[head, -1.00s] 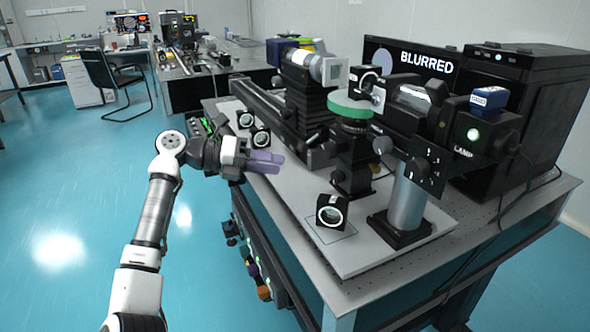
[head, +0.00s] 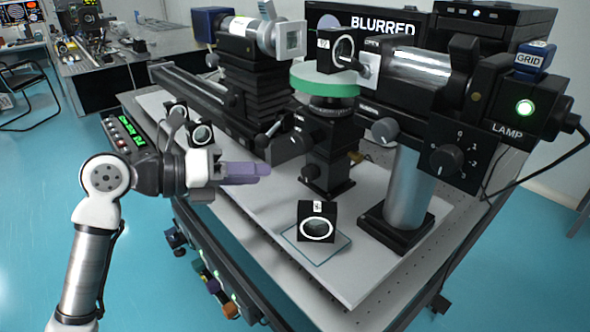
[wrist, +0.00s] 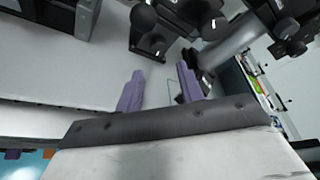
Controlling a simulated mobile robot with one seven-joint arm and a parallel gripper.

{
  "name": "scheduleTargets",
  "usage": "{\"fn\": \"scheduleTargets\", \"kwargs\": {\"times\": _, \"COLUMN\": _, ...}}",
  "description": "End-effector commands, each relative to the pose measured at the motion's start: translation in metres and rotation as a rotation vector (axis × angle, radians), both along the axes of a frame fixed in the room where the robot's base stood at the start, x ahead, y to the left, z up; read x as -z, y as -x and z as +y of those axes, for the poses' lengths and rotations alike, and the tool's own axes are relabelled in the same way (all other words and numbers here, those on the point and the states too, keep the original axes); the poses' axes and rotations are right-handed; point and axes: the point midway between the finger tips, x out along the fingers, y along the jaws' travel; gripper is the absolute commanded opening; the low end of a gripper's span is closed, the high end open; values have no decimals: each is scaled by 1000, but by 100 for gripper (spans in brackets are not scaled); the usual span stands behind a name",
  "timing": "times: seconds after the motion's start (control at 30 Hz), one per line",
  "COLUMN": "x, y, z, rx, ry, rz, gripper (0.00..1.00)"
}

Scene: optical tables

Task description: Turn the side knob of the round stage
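The round stage (head: 324,82) is a disc with a green rim on a black post, near the middle of the head view. A dark round knob (head: 385,131) shows at its lower right; I cannot tell whether it belongs to the stage or the lamp unit. A thin dark handle (head: 274,129) sticks out at its left. My gripper (head: 262,170) has purple fingers and is left of the post, apart from it, above the white board. In the wrist view the fingers (wrist: 160,84) are spread with nothing between them. Dark round knobs (wrist: 144,18) show beyond them.
A black lens block (head: 317,222) stands on an outlined square in front of the post. The lamp unit (head: 520,107) and its silver column (head: 408,185) are at right. A black rail (head: 205,98) runs behind my gripper.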

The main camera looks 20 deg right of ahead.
Motion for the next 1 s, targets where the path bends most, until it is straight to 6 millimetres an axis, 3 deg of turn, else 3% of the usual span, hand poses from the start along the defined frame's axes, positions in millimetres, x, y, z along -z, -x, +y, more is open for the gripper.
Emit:
{"fn": "scheduleTargets", "kwargs": {"times": 0.2, "x": 11, "y": -2, "z": -48, "rx": 4, "ry": 2, "rz": 0, "gripper": 38}}
{"fn": "scheduleTargets", "kwargs": {"times": 0.4, "x": 21, "y": -5, "z": -79, "rx": 2, "ry": 0, "rz": 2, "gripper": 38}}
{"fn": "scheduleTargets", "kwargs": {"times": 0.6, "x": 26, "y": -6, "z": -93, "rx": 0, "ry": 0, "rz": 1, "gripper": 38}}
{"fn": "scheduleTargets", "kwargs": {"times": 0.9, "x": 27, "y": -6, "z": -95, "rx": 0, "ry": 0, "rz": 1, "gripper": 38}}
{"fn": "scheduleTargets", "kwargs": {"times": 1.0, "x": 27, "y": -6, "z": -95, "rx": 0, "ry": 0, "rz": 1, "gripper": 25}}
